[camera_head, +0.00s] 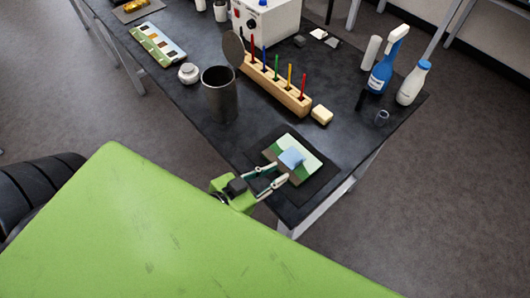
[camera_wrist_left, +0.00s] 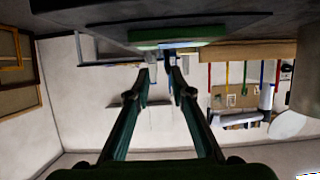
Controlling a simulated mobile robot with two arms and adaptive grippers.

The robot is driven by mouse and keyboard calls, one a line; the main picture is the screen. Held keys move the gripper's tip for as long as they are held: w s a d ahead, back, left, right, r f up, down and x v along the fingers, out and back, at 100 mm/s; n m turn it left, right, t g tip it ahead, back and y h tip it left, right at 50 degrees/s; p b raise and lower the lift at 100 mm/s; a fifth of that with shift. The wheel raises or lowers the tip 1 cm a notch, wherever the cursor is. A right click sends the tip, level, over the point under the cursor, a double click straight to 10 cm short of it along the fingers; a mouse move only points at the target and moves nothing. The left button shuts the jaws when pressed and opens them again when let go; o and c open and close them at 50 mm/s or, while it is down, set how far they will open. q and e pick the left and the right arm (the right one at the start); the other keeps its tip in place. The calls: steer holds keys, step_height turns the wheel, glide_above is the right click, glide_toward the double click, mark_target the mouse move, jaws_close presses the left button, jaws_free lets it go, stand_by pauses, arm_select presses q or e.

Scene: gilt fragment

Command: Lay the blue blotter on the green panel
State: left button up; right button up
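The green panel (camera_head: 308,166) lies on a dark mat near the front corner of the black table. The light blue blotter (camera_head: 291,157) is on the middle of the panel, seemingly resting on it. My left gripper (camera_head: 282,173) is at the near side of the panel, its fingers spread and pointing towards the blotter, apparently clear of it. In the left wrist view, which looks upside down, the fingers (camera_wrist_left: 162,77) are apart with nothing between them. The panel (camera_wrist_left: 178,36) shows edge-on above them, with a blue strip, seemingly the blotter (camera_wrist_left: 182,45), beside it. My right gripper is not in view.
The dark mat (camera_head: 323,176) reaches close to the table edge. Behind stand a wooden rack (camera_head: 273,84) with coloured rods, a dark cylinder (camera_head: 220,95) and a yellowish block (camera_head: 322,115). A blue spray bottle (camera_head: 381,73) and a white bottle (camera_head: 413,83) stand at the right.

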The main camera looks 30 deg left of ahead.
arm_select(q)
steer(key=shift+v, duration=1.7)
steer(key=shift+w, duration=0.1)
steer(key=shift+a+f+g, duration=0.1)
steer(key=shift+f+g, duration=0.15)
steer(key=shift+g, duration=0.05)
steer(key=f+g+y, duration=0.1)
steer(key=a+f+g+y, duration=0.1)
steer(key=s+a+f+n+g+y, duration=0.1)
steer(key=f, duration=0.1)
steer(key=shift+f+g, duration=0.15)
steer(key=shift+g, duration=0.15)
steer(key=s+a+f+n+g+y, duration=0.1)
steer(key=s+g, duration=0.4)
steer(key=s, duration=0.1)
step_height(320, 180, down, 28)
steer(key=s+g+b, duration=0.1)
steer(key=s+b, duration=0.1)
steer(key=s, duration=0.1)
steer(key=s+a+f+g+b, duration=0.1)
steer(key=s+a+f+b, duration=0.1)
steer(key=s+f, duration=1.4)
step_height(320, 180, down, 3)
steer(key=shift+a+r+g+y, duration=0.2)
steer(key=shift+a+g+y, duration=0.1)
steer(key=shift+a, duration=0.2)
